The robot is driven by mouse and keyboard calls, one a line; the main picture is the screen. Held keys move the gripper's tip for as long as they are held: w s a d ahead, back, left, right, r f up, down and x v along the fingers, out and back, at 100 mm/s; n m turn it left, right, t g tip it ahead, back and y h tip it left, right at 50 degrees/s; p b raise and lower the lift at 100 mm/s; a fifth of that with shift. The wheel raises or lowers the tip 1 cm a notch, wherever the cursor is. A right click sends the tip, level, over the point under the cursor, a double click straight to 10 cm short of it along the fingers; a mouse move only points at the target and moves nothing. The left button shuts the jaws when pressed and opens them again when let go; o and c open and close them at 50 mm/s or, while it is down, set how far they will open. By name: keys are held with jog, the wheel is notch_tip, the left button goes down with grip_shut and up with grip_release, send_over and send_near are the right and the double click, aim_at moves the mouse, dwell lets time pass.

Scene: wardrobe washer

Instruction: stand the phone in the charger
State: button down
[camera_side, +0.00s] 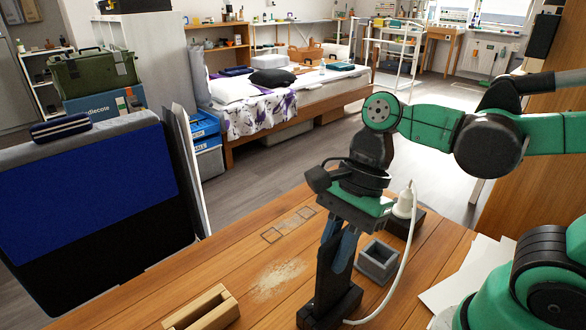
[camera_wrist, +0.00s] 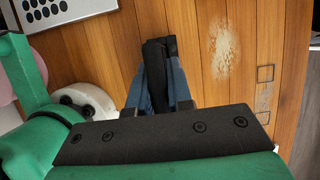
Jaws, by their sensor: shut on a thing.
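In the side view my gripper (camera_side: 343,262) points down over the front of the wooden table, its blue-grey fingers shut on the dark, slab-like phone (camera_side: 324,258). The phone is roughly upright, and its lower end meets the black charger (camera_side: 328,305) on the table. I cannot tell whether it is fully seated. A white cable runs from the charger's foot. In the wrist view the fingers (camera_wrist: 158,88) flank the phone, with dark surfaces between and beyond them; phone and charger are hard to tell apart there.
A grey open square box (camera_side: 378,260) stands right of the charger. A black block (camera_side: 405,220) with a white plug (camera_side: 404,204) is behind it. A slotted wooden block (camera_side: 203,308) lies front left, white sheets (camera_side: 462,280) right. The table left of the charger is mostly clear.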

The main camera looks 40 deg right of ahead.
jog(key=shift+f, duration=0.95)
jog(key=c, duration=0.7)
grip_release()
jog(key=shift+r, duration=0.15)
jog(key=shift+v, duration=2.75)
